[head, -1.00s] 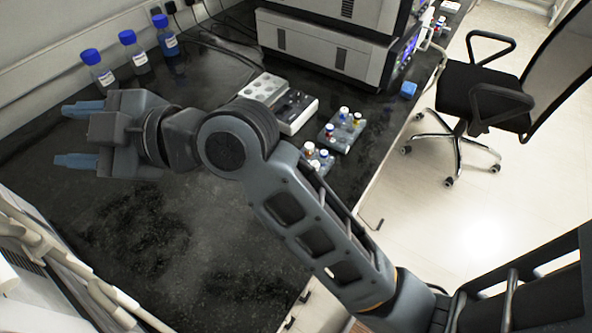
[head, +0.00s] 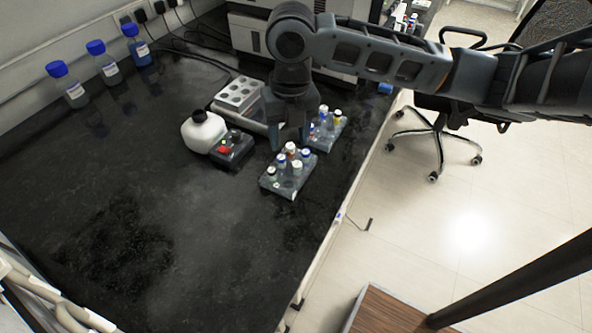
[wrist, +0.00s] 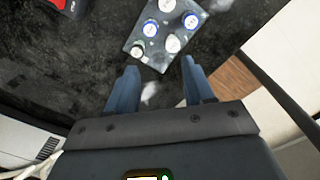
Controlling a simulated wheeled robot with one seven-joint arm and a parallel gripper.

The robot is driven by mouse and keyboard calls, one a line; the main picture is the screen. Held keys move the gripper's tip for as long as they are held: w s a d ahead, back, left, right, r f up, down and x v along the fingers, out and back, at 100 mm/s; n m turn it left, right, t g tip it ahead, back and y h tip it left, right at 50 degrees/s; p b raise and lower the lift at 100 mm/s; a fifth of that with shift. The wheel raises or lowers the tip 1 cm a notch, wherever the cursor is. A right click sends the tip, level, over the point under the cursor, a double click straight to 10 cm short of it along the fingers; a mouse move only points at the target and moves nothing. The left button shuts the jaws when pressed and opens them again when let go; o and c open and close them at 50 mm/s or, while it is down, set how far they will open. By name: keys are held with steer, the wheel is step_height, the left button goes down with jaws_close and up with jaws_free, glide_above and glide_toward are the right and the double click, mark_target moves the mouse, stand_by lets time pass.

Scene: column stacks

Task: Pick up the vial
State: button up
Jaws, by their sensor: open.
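Several small capped vials (head: 297,167) stand upright in a grey rack (head: 270,186) near the right edge of the black bench; which one is the task's vial I cannot tell. More vials (head: 337,114) stand in a second rack (head: 335,133) just behind. My gripper (head: 290,143) points down above the bench, at the back side of the nearer rack, open and empty. In the wrist view the vials (wrist: 150,28) and their rack (wrist: 196,32) lie just beyond my open fingertips (wrist: 160,67).
A white bottle with a dark cap (head: 203,131) and a small dark device with a red part (head: 233,150) stand left of the rack. A block with round wells (head: 238,94) is behind. Blue-capped bottles (head: 75,92) line the wall. The front left bench is clear.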

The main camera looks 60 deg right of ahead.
mark_target(297, 164)
steer(key=shift+s+d+f, duration=0.25)
steer(key=shift+s+d, duration=0.15)
steer(key=shift+d, duration=0.1)
steer(key=shift+s+d+f, duration=0.1)
steer(key=shift+f, duration=0.25)
steer(key=shift+s+f+p, duration=0.15)
steer(key=shift+f+p, duration=0.3)
steer(key=shift+f, duration=2.95)
jaws_close()
